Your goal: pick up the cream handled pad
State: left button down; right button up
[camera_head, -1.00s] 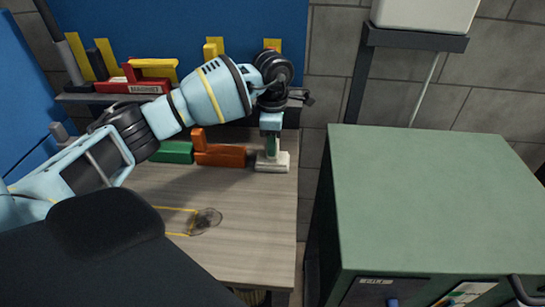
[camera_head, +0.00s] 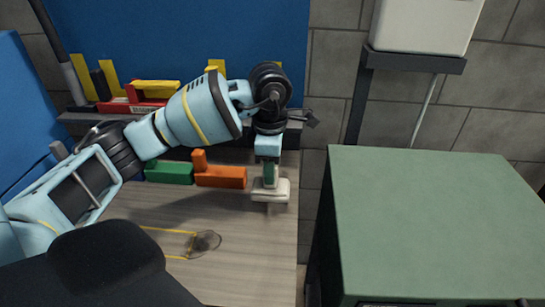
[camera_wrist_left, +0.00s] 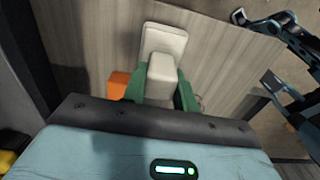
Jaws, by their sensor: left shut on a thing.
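The cream handled pad (camera_head: 271,193) is at the right end of the wooden table, held by its handle. My left gripper (camera_head: 268,172) points down over it, and its green fingers are shut on the handle. In the left wrist view, the pad's flat cream base (camera_wrist_left: 163,42) and its blocky handle (camera_wrist_left: 161,75) show between the green fingers (camera_wrist_left: 160,92). The pad looks level. I cannot clearly tell how much gap there is between it and the table.
An orange block-shaped thing (camera_head: 221,177) lies just left of the pad, with a green block (camera_head: 169,172) beyond it. A yellow-framed item (camera_head: 192,242) lies at the front. A shelf behind holds red and yellow things. A green-topped cabinet (camera_head: 430,220) stands to the right, across a gap.

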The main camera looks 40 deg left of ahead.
pick_arm(q)
jog(key=s+d, duration=0.5)
jog(key=s, duration=0.3)
jog(key=shift+r, duration=0.45)
jog(key=c, duration=1.8)
grip_release()
jog(key=shift+c, duration=0.8)
